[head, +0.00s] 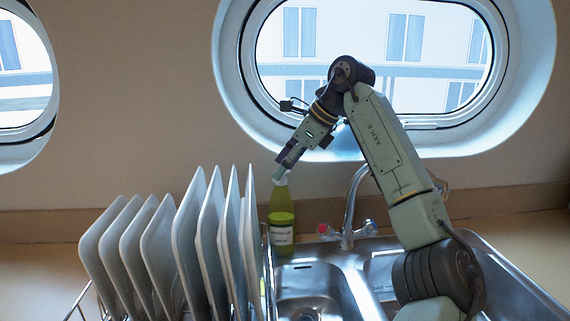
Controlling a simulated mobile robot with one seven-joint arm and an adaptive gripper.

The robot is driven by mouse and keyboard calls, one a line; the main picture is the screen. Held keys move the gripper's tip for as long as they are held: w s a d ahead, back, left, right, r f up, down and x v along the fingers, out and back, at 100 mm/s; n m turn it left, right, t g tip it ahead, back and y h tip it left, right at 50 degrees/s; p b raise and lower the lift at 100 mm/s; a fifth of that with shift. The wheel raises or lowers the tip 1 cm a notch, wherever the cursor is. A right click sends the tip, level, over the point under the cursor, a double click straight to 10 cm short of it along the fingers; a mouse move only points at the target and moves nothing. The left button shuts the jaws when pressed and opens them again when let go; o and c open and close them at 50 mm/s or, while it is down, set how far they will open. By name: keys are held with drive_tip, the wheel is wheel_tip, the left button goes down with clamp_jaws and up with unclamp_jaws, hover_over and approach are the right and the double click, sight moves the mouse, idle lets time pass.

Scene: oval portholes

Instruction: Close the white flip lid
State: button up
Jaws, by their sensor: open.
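A green bottle (281,212) with a white label stands upright at the back edge of the sink. Its white flip lid (281,180) shows only as a small pale patch at the top of the bottle. The lid's position is too small to tell. My gripper (281,170) reaches down from the upper right, with its tips right at the lid. It is open, with nothing seen between its fingers. I cannot tell whether the tips touch the lid.
White plates (187,245) stand upright in a rack close to the left of the bottle. A metal faucet (350,210) with a red-marked knob stands to its right. The steel sink (345,290) lies in front. A porthole window is behind.

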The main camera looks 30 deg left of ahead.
drive_tip(key=shift+r, duration=0.1)
drive_tip(key=v, duration=1.1)
drive_tip(key=shift+d+r, duration=0.3)
